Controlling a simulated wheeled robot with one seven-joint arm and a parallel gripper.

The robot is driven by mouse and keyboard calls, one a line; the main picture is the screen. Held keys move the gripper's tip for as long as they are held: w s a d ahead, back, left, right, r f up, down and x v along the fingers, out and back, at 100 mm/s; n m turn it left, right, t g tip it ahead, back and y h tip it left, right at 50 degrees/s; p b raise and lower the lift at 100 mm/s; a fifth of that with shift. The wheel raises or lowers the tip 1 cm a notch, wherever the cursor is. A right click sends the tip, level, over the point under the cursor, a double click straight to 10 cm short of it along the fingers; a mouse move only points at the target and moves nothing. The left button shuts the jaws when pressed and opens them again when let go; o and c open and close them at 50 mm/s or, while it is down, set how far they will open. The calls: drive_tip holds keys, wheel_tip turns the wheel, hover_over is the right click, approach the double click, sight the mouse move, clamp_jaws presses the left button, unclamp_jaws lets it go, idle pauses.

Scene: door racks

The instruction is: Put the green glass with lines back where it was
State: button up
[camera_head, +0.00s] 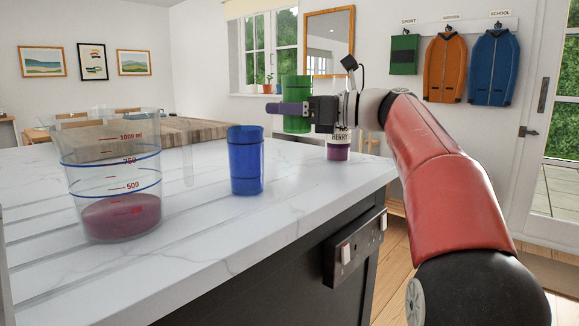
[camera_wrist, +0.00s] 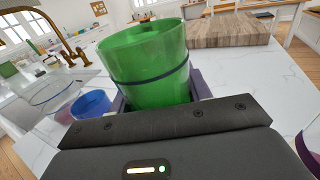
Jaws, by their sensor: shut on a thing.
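The green glass with dark lines (camera_head: 297,91) is held upright by my gripper (camera_head: 292,108), above the white marble counter. In the wrist view the green glass (camera_wrist: 148,66) stands between the two fingers of my gripper (camera_wrist: 155,90), with a dark line around its side. The fingers are shut on it. Its lower part is hidden by the gripper in the wrist view. A blue glass (camera_head: 246,160) stands on the counter to the left of my gripper and nearer the head camera; it also shows in the wrist view (camera_wrist: 90,104).
A clear measuring jug (camera_head: 112,180) with purple liquid stands at the counter's left. A berry-labelled jar (camera_head: 338,150) stands just below my gripper, near the counter's right edge. A wooden board (camera_head: 165,131) lies at the back. The counter (camera_head: 205,240) is bare in front of the blue glass.

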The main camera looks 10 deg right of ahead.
wheel_tip(320, 180, down, 8)
drive_tip(key=shift+f+b, duration=0.1)
drive_tip(key=shift+b, duration=1.05)
drive_tip(key=o, duration=1.2)
drive_tip(key=shift+r, duration=0.2)
drive_tip(key=p+v, duration=0.1)
drive_tip(key=v, duration=1.1)
drive_tip(key=shift+d+f, duration=0.1)
